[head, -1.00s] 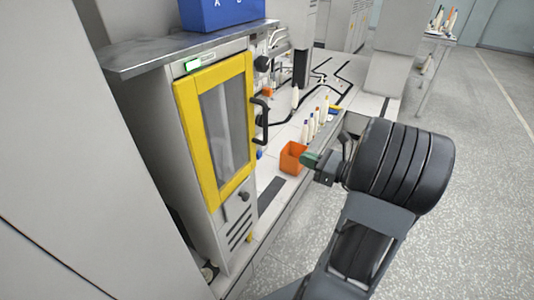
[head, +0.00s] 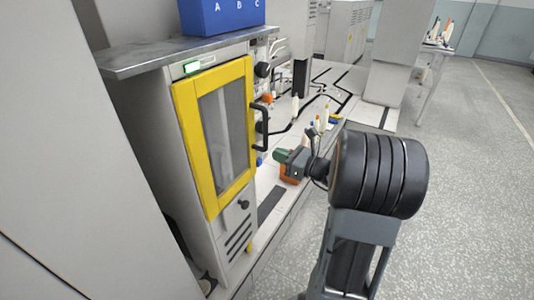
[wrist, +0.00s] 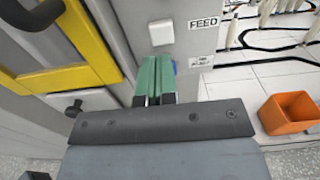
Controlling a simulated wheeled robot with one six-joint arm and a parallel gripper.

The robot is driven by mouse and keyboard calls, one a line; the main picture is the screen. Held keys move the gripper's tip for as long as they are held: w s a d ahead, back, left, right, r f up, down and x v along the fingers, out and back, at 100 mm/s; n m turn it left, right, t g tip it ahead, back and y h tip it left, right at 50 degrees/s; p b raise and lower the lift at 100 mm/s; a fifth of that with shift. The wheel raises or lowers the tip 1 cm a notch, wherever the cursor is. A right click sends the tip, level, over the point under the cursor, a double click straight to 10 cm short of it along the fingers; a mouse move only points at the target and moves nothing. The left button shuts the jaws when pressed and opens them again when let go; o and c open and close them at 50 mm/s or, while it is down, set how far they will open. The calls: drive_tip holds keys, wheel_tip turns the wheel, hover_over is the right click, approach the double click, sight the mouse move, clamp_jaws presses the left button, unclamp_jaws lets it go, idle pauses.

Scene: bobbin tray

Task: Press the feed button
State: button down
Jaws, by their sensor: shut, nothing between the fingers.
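A FEED label (wrist: 202,61) is on the grey panel in the wrist view. A blue button (wrist: 176,67) sits just left of it, mostly hidden behind my fingers; a small blue spot (head: 259,161) shows by the cabinet in the head view. My gripper (wrist: 154,70) has green fingers, shut together and empty. The fingertips lie over the panel just left of the blue button in the wrist view; I cannot tell whether they touch it. My gripper (head: 280,155) is to the right of the cabinet in the head view.
A pale square button (wrist: 161,32) is higher on the panel. The yellow-framed door (head: 213,190) has a black handle (head: 262,128). An orange bin (wrist: 290,113) stands to the right on the white bench. Several bobbins stand behind it.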

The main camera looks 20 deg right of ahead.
drive_tip(key=shift+b+x, duration=0.45)
drive_tip(key=shift+x, duration=1.9)
